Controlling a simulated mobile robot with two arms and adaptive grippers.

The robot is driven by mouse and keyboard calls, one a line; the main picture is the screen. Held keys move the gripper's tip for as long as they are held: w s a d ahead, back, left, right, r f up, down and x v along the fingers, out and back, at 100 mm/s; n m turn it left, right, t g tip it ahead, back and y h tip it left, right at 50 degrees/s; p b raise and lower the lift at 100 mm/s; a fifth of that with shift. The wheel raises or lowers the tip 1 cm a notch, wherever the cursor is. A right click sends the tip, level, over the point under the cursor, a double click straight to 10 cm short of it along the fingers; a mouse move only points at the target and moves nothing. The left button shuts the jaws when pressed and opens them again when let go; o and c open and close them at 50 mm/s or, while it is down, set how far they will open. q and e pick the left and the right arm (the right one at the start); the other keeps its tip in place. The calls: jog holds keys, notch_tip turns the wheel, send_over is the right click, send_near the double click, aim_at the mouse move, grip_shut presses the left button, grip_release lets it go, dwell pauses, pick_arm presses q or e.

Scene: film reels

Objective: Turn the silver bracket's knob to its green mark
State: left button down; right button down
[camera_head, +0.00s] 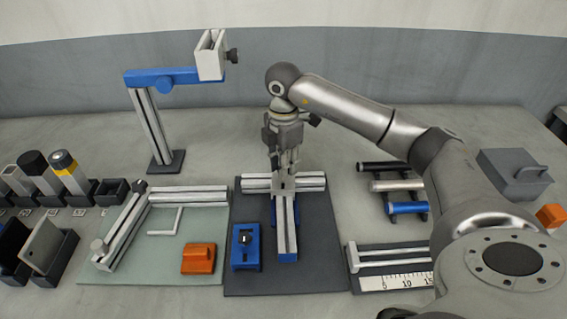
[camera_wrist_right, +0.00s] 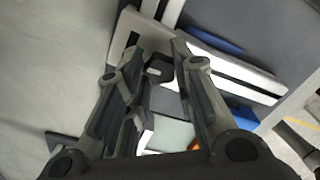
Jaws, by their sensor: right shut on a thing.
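The silver bracket (camera_head: 287,185) sits where the two aluminium profiles meet in a T on the dark mat; its light plate (camera_wrist_right: 126,36) also shows in the right wrist view. My right gripper (camera_head: 285,168) points down onto the bracket. In the right wrist view its fingers (camera_wrist_right: 158,62) stand either side of the dark knob (camera_wrist_right: 158,72) and are shut on it. The fingers hide much of the knob, so I cannot tell which way it points. My left gripper is not in view.
An orange block (camera_head: 198,258) lies on the green mat (camera_head: 150,275). A blue-armed stand (camera_head: 155,125) rises behind left. Rods (camera_head: 398,186) on a rack lie to the right.

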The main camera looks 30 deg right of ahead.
dwell(0.8)
jog(key=c, duration=1.2)
grip_release()
notch_tip(320, 180, up, 12)
jog(key=shift+r, duration=0.1)
